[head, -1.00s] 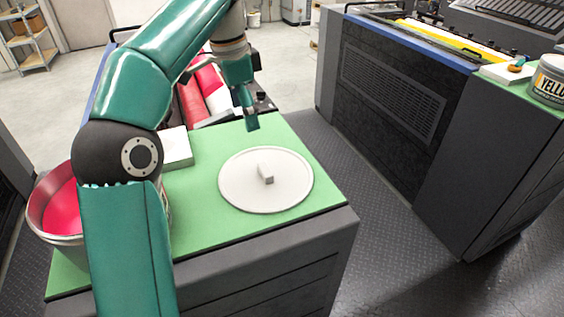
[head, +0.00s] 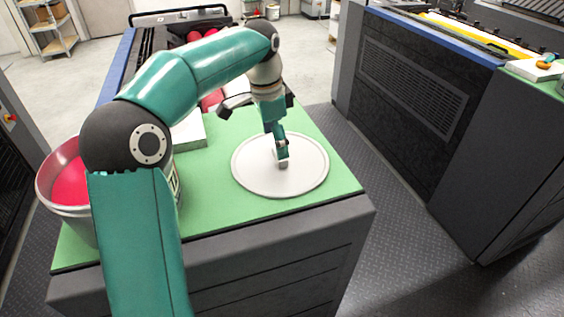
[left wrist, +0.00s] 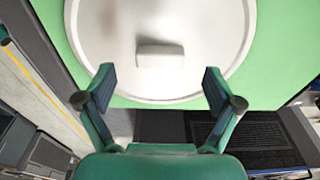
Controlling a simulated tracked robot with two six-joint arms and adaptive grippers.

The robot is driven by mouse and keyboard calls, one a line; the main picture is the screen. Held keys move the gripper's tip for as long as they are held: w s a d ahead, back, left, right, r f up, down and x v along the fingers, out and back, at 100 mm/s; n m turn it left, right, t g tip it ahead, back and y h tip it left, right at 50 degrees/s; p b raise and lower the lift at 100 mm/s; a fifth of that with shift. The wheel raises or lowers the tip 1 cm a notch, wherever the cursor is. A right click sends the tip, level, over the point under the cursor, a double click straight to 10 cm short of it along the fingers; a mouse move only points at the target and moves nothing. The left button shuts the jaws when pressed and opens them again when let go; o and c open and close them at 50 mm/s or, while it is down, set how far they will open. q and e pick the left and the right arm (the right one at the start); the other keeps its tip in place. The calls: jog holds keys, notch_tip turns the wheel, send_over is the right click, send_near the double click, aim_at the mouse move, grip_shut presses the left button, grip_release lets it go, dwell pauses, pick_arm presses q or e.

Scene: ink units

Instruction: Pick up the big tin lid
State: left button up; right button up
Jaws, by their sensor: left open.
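The big tin lid (head: 254,176) is a round, pale grey-white disc lying flat on the green top of a dark cabinet in the head view. A small block-shaped handle (head: 281,162) stands at its middle, partly hidden by my gripper. My left gripper (head: 282,150) is over the lid, pointing down at the handle. In the left wrist view, the lid (left wrist: 205,40) fills the top, and the handle (left wrist: 160,54) lies ahead of the two fingertips. My left gripper (left wrist: 160,84) is open there, with nothing between its fingers. My right gripper is not in view.
A metal tin of red ink (head: 68,185) stands on the left of the green top (head: 215,205), behind my arm. A white block (head: 189,131) lies at the back left. A dark press unit (head: 405,110) stands to the right across a gap.

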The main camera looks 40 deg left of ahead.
pick_arm(q)
jog(key=shift+w+d+f, duration=0.1)
jog(key=shift+w+f, duration=0.1)
jog(key=shift+f, duration=0.8)
jog(key=shift+w+d+f, duration=0.1)
jog(key=shift+w+f, duration=0.05)
jog(key=shift+f, duration=0.8)
jog(key=c, duration=1.2)
jog(key=shift+c, duration=0.4)
jog(key=shift+r, duration=0.15)
